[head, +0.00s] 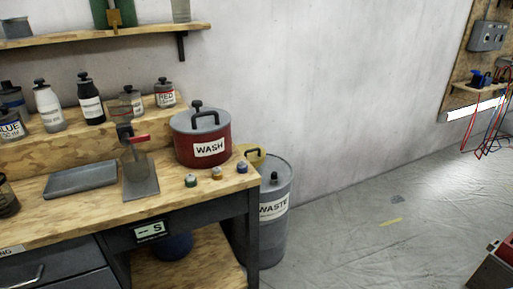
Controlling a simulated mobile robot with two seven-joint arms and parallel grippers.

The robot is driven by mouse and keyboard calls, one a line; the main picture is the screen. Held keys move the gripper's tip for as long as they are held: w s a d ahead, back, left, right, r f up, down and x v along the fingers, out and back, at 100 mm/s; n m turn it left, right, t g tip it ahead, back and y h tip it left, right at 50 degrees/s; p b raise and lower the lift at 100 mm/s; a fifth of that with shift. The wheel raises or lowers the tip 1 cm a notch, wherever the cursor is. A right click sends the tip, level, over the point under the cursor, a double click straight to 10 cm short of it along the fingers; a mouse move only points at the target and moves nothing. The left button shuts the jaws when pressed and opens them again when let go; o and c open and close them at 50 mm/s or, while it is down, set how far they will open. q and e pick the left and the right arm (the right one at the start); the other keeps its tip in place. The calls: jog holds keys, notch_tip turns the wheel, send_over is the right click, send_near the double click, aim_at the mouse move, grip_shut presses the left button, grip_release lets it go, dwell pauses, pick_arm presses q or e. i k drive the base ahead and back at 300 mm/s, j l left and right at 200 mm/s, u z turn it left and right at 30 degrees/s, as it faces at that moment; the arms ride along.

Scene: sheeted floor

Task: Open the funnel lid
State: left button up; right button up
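A grey drum labelled WASTE (274,228) stands on the floor at the right end of the workbench in the head view. A yellow piece with a dark handle, apparently the funnel lid (258,161), sits at the drum's top. The bench and the red pot hide its left part, and I cannot make out the funnel under it. The lid looks lowered, but it is too small to be sure. Neither of my grippers is in view.
A red WASH pot (203,148) with a grey lid stands on the wooden workbench (100,216), near the drum. Several small jars and a grey tray (80,179) share the bench. The sheeted floor (370,245) right of the drum is mostly clear.

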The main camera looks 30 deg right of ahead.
aim_at(248, 148)
jog(key=i+l, duration=0.1)
jog(key=l, duration=0.3)
jog(key=i+l, duration=0.15)
jog(key=l, duration=0.25)
jog(key=i+l, duration=0.1)
jog(key=l, duration=0.25)
jog(key=i+l, duration=0.1)
jog(key=l, duration=0.3)
jog(key=i+l, duration=0.1)
jog(key=l, duration=0.3)
jog(key=i+l+u, duration=0.1)
jog(key=l, duration=0.3)
jog(key=i+l, duration=0.2)
jog(key=l, duration=0.15)
jog(key=i+l, duration=0.2)
jog(key=l, duration=0.2)
jog(key=i+l, duration=0.8)
jog(key=l, duration=0.15)
